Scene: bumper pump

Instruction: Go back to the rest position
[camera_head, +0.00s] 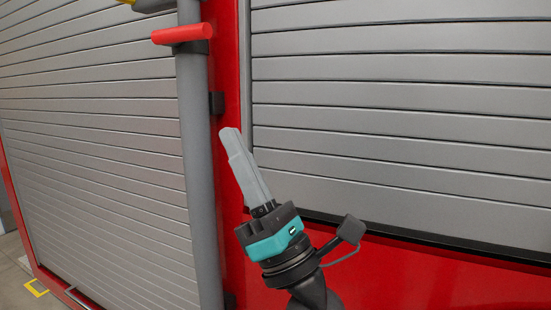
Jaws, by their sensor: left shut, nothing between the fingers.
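My left gripper (228,134) shows in the middle of the head view, a teal and black hand with long grey fingers. Its fingers are shut together with nothing between them and point up and slightly left. It is in front of the red frame, just right of the grey vertical pipe (203,180) in the picture. I cannot tell the gap between the fingers and the red frame. My right gripper is not in view.
Grey slatted shutters fill the left (90,130) and right (400,100), set in a red body (430,275). A red handle (182,34) sticks out at the pipe's upper part. Floor with a yellow mark (37,287) shows at lower left.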

